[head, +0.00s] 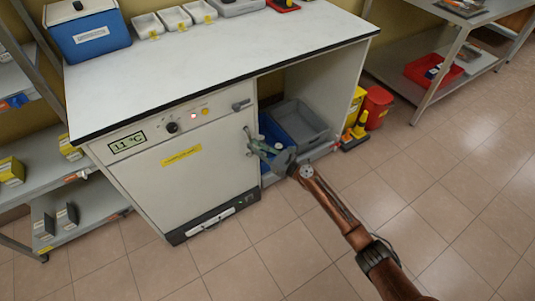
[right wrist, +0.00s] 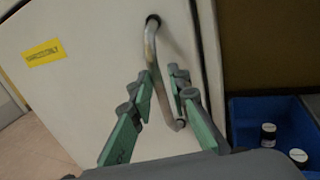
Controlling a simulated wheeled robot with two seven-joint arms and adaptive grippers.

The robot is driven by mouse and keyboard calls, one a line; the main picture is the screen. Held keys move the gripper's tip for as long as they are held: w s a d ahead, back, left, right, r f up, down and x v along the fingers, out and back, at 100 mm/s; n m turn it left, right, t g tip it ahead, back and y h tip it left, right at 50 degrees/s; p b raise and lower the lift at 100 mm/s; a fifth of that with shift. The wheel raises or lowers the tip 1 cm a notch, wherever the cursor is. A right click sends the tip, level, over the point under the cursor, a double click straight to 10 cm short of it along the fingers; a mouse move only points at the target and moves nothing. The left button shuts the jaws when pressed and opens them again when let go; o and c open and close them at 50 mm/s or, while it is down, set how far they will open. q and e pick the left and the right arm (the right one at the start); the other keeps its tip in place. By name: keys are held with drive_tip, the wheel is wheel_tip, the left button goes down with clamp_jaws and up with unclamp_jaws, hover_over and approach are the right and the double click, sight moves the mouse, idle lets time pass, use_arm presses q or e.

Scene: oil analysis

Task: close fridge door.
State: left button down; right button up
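The white fridge door (head: 205,185) is under the left part of the counter, below a panel with an 11 °C display (head: 127,143). It looks flush or nearly flush with the cabinet; I cannot tell if it is fully shut. In the right wrist view the door (right wrist: 90,90) fills the left and middle, with a curved metal handle (right wrist: 151,50) near its right edge. My right gripper (head: 252,141) is at the door's upper right. Its green fingers (right wrist: 161,76) stand apart on either side of the handle's lower part; contact is unclear. My left gripper is not in view.
Right of the fridge, an open bay holds a grey crate (head: 302,122) and a blue bin (right wrist: 250,110) with small bottles. A red bin (head: 377,104) stands beyond the counter's right end. Shelves (head: 80,195) stand at left. The floor in front is clear.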

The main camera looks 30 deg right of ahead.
drive_tip(key=v, duration=0.9)
drive_tip(key=shift+s, duration=0.1)
